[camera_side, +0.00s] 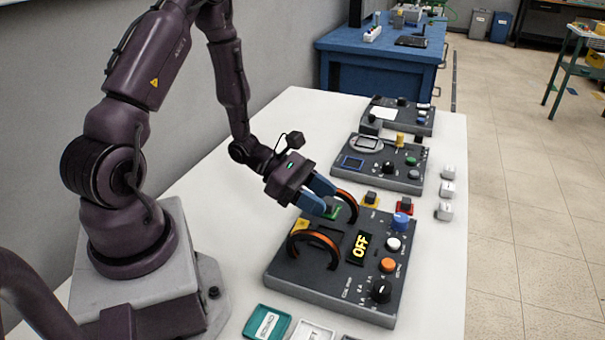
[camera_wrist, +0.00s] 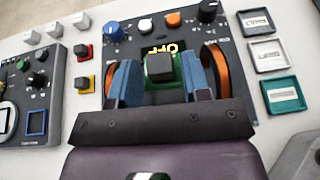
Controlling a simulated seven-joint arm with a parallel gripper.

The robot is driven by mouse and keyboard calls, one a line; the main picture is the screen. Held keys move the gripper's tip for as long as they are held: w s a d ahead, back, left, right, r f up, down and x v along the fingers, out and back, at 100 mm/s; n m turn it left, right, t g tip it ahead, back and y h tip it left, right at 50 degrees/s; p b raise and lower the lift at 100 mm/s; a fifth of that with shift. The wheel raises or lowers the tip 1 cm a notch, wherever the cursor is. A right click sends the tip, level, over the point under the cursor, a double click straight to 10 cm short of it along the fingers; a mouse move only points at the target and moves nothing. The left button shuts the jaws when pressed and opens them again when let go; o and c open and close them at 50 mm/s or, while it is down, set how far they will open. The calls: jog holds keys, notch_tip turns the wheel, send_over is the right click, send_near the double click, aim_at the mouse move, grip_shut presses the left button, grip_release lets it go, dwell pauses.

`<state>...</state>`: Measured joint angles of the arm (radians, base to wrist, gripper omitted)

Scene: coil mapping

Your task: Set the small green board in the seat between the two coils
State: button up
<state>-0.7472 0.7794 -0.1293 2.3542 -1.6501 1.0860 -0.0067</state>
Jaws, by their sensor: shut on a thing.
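My gripper (camera_side: 326,203), with blue fingers, is shut on the small green board and points down between the two coils. In the side view the green board (camera_side: 335,213) shows partly below the fingers. In the wrist view its black top block (camera_wrist: 160,67) sits between the fingers, with green around it. The near coil (camera_side: 314,241) and the far coil (camera_side: 348,205) are copper-and-black arches on the dark panel (camera_side: 345,290). The wrist view shows them as a right coil (camera_wrist: 217,72) and a left coil (camera_wrist: 110,78).
The panel has a display (camera_side: 361,246) reading OFF, and knobs in blue, white, orange and black. A yellow board (camera_side: 370,201) and a red board (camera_side: 404,207) stand behind it. A teal tray (camera_side: 264,323) is in front. More instrument panels (camera_side: 383,165) stand farther back.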

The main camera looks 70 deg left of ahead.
aim_at(319, 225)
jog(key=shift+f+n+y, duration=0.3)
jog(key=shift+f+n, duration=0.05)
jog(key=shift+n, duration=0.05)
jog(key=shift+t, duration=0.3)
jog(key=shift+f, duration=2.7)
jog(key=shift+f, duration=0.55)
jog(key=o, duration=1.5)
jog(key=shift+c, duration=0.2)
jog(key=shift+r, duration=3.55)
